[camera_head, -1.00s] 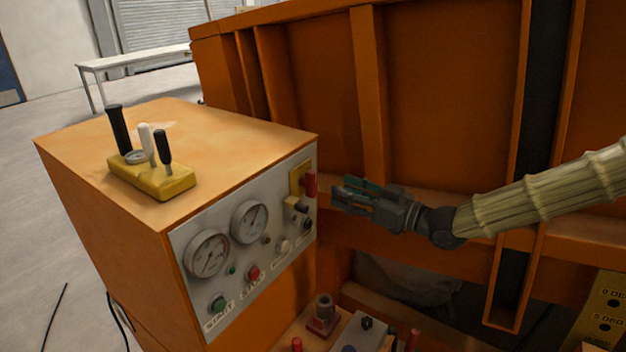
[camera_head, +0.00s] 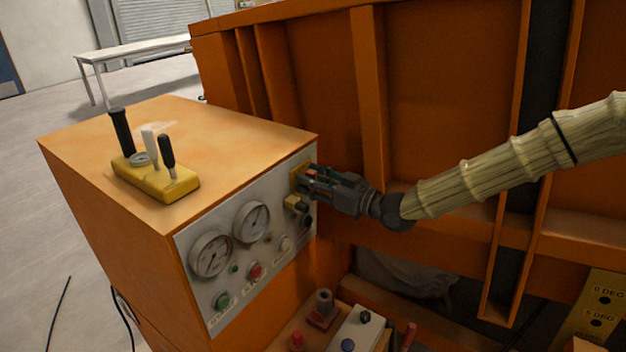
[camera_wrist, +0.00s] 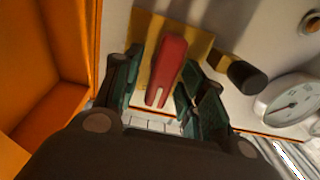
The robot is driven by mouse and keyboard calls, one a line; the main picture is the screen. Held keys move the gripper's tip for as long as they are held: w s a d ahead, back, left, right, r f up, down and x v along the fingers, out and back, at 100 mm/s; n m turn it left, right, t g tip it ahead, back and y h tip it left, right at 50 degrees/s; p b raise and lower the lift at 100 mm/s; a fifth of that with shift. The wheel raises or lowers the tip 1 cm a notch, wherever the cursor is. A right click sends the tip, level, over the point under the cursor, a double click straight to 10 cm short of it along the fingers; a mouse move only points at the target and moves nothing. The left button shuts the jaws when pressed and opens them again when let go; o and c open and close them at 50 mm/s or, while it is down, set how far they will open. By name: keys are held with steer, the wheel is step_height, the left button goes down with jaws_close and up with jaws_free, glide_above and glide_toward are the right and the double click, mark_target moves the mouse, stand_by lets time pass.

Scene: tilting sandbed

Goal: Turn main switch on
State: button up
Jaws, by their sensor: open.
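The main switch is a red handle (camera_wrist: 167,70) on a yellow plate (camera_wrist: 196,42), at the upper right of the grey control panel (camera_head: 237,277). In the head view my gripper (camera_head: 308,178) is at the panel's right edge and covers most of the switch; a bit of red (camera_head: 311,172) shows between its fingers. In the wrist view my gripper (camera_wrist: 158,90) is open, with one finger on each side of the red handle. Whether a finger touches the handle I cannot tell.
A black knob (camera_wrist: 246,77) sits close beside the switch. The orange sandbed wall (camera_head: 440,90) rises behind my arm. A yellow lever block (camera_head: 155,180) stands on the cabinet top.

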steer(key=shift+c, duration=0.2)
steer(key=c, duration=0.9)
steer(key=shift+o, duration=0.2)
steer(key=m, duration=0.2)
steer(key=m+b, duration=0.1)
steer(key=m, duration=0.1)
steer(key=shift+w+d+f+m, duration=0.1)
steer(key=shift+w+d+m, duration=0.1)
steer(key=shift+m, duration=0.2)
steer(key=m, duration=0.4)
steer(key=shift+w+f+m+b, duration=0.1)
steer(key=shift+w+m+b, duration=0.05)
steer(key=shift+m+b, duration=0.2)
steer(key=shift+w+d+f+m+b, duration=0.1)
steer(key=shift+f+m+b, duration=0.15)
steer(key=shift+m, duration=1.9)
steer(key=shift+f+m+b, duration=0.1)
steer(key=shift+m+b, duration=0.1)
steer(key=shift+m, duration=1.9)
